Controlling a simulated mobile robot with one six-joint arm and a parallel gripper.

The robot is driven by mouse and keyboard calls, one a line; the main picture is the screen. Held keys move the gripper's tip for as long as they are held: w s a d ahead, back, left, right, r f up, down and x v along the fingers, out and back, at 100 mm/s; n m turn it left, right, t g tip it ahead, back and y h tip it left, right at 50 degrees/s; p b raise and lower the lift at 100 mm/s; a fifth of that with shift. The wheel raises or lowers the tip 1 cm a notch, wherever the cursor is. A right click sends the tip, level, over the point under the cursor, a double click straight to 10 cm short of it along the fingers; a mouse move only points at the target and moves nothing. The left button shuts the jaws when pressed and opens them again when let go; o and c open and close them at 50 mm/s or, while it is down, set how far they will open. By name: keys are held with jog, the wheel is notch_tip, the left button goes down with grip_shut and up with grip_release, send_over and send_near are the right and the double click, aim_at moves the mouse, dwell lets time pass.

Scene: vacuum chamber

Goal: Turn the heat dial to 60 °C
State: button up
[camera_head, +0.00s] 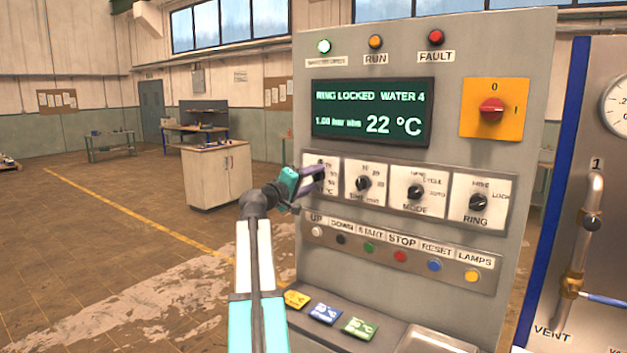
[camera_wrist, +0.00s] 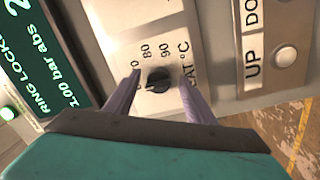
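The heat dial (camera_wrist: 158,80) is a black knob on a white plate (camera_head: 329,165), the leftmost in a row of dials on the grey control panel. In the wrist view its scale shows 80 and 90; other marks are partly hidden by a finger. My gripper (camera_wrist: 157,92) is open, with one finger on each side of the knob. I cannot tell whether the fingers touch it. Where the knob points is not clear. The display (camera_head: 370,112) reads RING LOCKED, WATER 4, 1.00 bar abs and 22 °C.
To the right are the time dial (camera_head: 363,183), the mode dial (camera_head: 415,191) and the ring dial (camera_head: 475,196). Below runs a row of push buttons (camera_head: 400,256). A red switch (camera_head: 491,110) sits upper right. Coloured cards (camera_head: 325,313) lie on the ledge. Open floor lies left.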

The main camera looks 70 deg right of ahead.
jog(key=b+v, duration=0.3)
jog(key=v, duration=1)
jog(key=shift+a, duration=0.4)
